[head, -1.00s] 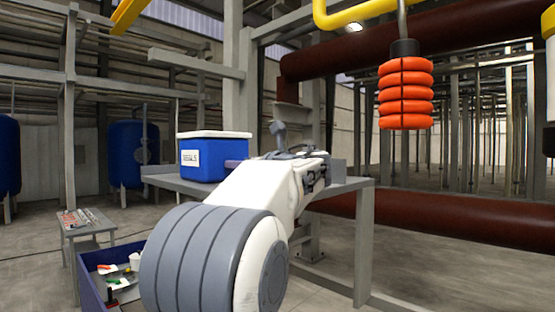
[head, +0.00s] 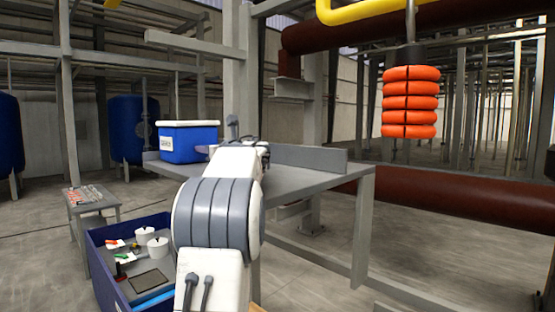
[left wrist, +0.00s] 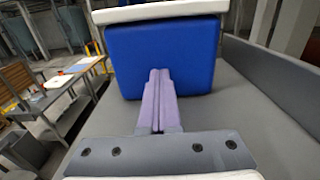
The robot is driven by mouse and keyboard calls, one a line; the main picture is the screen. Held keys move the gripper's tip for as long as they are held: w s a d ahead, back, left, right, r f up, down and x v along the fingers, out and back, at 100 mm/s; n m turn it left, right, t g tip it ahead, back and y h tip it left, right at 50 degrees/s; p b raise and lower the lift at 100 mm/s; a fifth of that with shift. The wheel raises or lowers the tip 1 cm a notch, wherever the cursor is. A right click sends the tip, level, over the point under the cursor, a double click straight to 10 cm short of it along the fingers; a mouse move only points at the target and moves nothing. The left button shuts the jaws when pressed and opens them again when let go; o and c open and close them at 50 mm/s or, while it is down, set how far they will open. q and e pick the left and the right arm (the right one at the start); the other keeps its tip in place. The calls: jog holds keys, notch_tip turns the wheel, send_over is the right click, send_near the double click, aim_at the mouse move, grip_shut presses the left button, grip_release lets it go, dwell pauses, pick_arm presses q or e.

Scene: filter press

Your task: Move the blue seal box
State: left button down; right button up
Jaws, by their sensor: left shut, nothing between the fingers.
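The blue seal box (head: 186,144) has a white lid and a white label and stands upright on a grey table (head: 310,180), near its far left end. My left gripper (head: 212,149) is at the box's near right side, partly hidden by my own arm in the head view. In the left wrist view the blue box (left wrist: 195,60) fills the top middle. The purple fingers of my left gripper (left wrist: 160,76) are shut together with nothing between them. Their tips overlap the box's face and look touching or very close. My right gripper is not in view.
A raised grey ledge (head: 310,158) runs along the table's back edge. A blue bin (head: 112,262) with white pots and small items stands below at the left. A small side table (head: 90,198) is beyond it. Red rings (head: 410,102) hang at the right. The table's right part is bare.

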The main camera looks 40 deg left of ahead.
pick_arm(q)
jog(key=shift+d+f, duration=0.1)
jog(key=shift+s+d+b, duration=0.1)
jog(key=shift+d+b, duration=0.2)
jog(key=shift+d, duration=0.05)
jog(key=d+b, duration=0.1)
jog(key=d, duration=0.3)
jog(key=d+b, duration=0.1)
jog(key=d, duration=0.3)
jog(key=d+b, duration=0.1)
jog(key=d, duration=0.3)
jog(key=shift+s+b, duration=0.3)
jog(key=shift+s, duration=0.05)
jog(key=shift+s+d, duration=0.1)
jog(key=shift+d, duration=0.5)
